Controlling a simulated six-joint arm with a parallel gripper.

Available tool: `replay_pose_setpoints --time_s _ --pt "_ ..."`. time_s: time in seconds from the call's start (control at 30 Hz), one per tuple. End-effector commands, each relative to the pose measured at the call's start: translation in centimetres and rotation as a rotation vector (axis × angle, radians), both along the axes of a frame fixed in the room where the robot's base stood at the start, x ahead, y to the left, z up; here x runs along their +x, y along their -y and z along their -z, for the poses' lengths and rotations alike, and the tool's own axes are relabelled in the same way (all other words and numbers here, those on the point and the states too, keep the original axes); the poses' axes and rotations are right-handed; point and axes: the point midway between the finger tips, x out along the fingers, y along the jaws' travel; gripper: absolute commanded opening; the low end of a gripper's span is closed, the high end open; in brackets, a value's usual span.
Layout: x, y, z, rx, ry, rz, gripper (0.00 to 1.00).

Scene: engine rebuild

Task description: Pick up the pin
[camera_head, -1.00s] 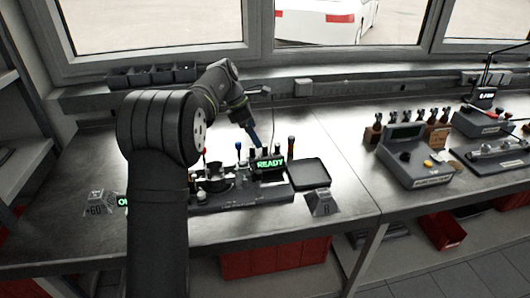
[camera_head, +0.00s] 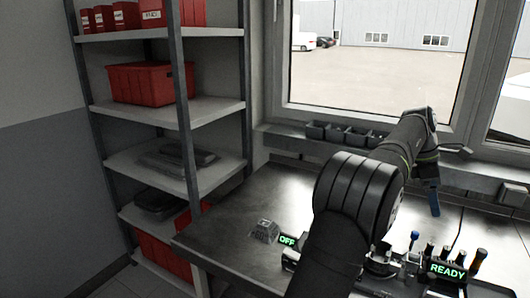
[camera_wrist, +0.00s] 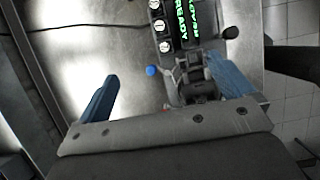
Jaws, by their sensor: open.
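My gripper (camera_wrist: 165,92) is open in the wrist view, with its two blue fingers spread wide and nothing between them that I can see held. In the head view my gripper (camera_head: 434,202) points down above the bench, over the area of the fixture. The fixture (camera_wrist: 190,78) shows between and beyond the fingers in the wrist view, with a blue round knob (camera_wrist: 151,70) at its left. In the head view the fixture's lit READY display (camera_head: 447,270) is at the lower right. I cannot tell which part is the pin.
A small labelled block (camera_head: 264,230) and a lit OFF display (camera_head: 287,240) stand on the bench (camera_head: 225,232). Several upright handled tools (camera_head: 477,262) stand by the READY display. A row of dark bins (camera_head: 340,134) lines the sill. Shelving with red bins (camera_head: 150,84) is at left.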

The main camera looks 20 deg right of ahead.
Motion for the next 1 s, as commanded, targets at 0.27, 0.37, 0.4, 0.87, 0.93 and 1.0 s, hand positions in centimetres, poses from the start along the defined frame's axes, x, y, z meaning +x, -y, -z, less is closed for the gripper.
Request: replay_pose_setpoints --time_s 0.27,0.37,0.4,0.87,0.93,1.0 --pt "0.0 0.0 0.0 0.0 0.0 0.0 0.41" --pt "0.0 0.0 0.0 0.0 0.0 0.0 0.31" --pt "0.0 0.0 0.0 0.0 0.0 0.0 0.31" --pt "-1.8 0.1 -0.1 -0.071 0.167 0.284 0.31" --pt "-2.5 0.1 -0.1 -0.1 0.249 0.424 0.31" --pt "-3.3 0.0 -0.2 -0.125 0.331 0.57 0.31"
